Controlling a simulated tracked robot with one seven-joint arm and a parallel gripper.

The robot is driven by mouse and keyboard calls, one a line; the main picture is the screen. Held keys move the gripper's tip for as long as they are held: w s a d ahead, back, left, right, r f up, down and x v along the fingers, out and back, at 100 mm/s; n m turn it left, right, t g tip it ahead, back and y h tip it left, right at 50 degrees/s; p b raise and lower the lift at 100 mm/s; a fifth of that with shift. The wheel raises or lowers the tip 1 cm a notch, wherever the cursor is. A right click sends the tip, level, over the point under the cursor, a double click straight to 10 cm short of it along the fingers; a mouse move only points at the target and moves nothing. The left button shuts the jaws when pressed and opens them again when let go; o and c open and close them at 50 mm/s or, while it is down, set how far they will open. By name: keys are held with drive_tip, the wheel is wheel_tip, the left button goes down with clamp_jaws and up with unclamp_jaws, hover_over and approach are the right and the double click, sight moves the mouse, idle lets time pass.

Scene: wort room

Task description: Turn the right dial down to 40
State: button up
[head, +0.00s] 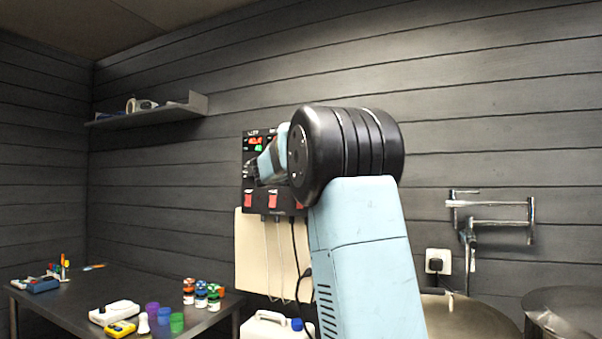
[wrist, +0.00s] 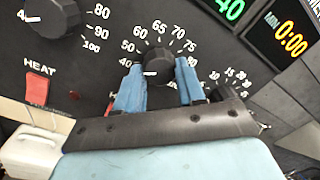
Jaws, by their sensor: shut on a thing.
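In the wrist view a black round dial (wrist: 157,60) has a white scale around it with numbers such as 40, 50, 60, 65, 70, 75 and 80. My gripper (wrist: 158,72) is shut on this dial, one blue finger at each side. In the head view my arm hides much of the control panel (head: 248,198).
A green display (wrist: 229,7) reads 40, and an orange timer display (wrist: 290,40) reads 0:00. A red HEAT switch (wrist: 37,88) is left of my gripper. Metal vessels (head: 465,318) stand at the lower right; a table (head: 70,315) with small items is at the left.

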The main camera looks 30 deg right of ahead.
drive_tip(key=shift+w+f, duration=0.1)
drive_tip(key=shift+f, duration=0.1)
drive_tip(key=o, duration=0.8)
drive_tip(key=shift+o, duration=1.2)
drive_tip(key=shift+r, duration=0.1)
drive_tip(key=shift+a, duration=0.1)
drive_tip(key=v, duration=1.3)
drive_tip(key=shift+s+a, duration=0.2)
drive_tip(key=shift+a, duration=0.05)
